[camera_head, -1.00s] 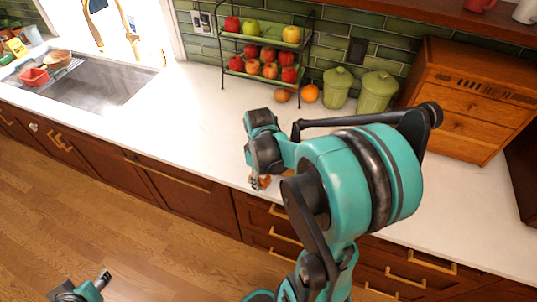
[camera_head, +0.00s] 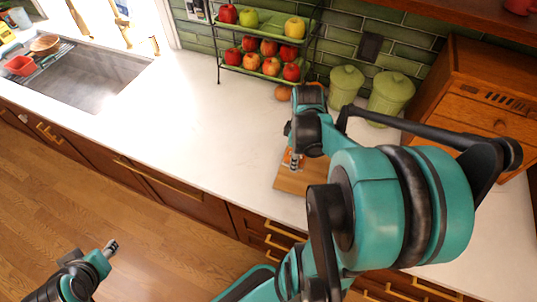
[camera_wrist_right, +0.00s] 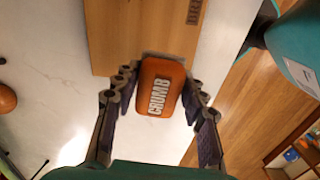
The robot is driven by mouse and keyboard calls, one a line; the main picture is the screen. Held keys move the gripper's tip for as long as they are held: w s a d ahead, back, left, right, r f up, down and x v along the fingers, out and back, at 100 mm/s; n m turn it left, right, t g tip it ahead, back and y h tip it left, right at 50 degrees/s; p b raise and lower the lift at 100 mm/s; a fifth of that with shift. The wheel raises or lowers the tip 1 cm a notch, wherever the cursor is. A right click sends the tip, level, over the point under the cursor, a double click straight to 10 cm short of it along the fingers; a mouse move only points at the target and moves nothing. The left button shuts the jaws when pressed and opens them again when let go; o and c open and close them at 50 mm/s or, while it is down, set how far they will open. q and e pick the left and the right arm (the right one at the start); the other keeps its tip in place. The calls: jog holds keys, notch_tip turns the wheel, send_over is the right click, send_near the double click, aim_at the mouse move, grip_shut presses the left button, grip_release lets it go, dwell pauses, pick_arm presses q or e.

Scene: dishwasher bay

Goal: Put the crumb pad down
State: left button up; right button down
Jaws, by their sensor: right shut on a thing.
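The crumb pad (camera_wrist_right: 161,87) is a small orange block with rounded corners and a "CRUMB" label. My right gripper (camera_wrist_right: 160,95) is shut on it, with one finger on each side. In the head view my right gripper (camera_head: 293,161) is over the counter, at a wooden board, and the pad is not clearly visible there. In the wrist view the pad overlaps the near edge of the board; I cannot tell whether they touch. My left gripper (camera_head: 110,248) is low at the left over the floor, empty as far as I see; its opening is unclear.
The wooden board (camera_head: 290,182) lies near the counter's front edge, with partly hidden lettering. Behind it stand green canisters (camera_head: 391,93), a fruit rack (camera_head: 262,75) and a wooden cabinet (camera_head: 468,95). The counter (camera_head: 190,125) left of the board is clear, up to the sink (camera_head: 85,80).

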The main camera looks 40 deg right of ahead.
jog(key=b, duration=0.3)
send_over(267, 166)
jog(key=f, duration=0.6)
jog(key=shift+s+d+f, duration=0.15)
jog(key=shift+s+d, duration=0.1)
jog(key=shift+w+a+f, duration=0.25)
jog(key=shift+w, duration=0.05)
jog(key=shift+f+b, duration=0.6)
jog(key=shift+f, duration=1.3)
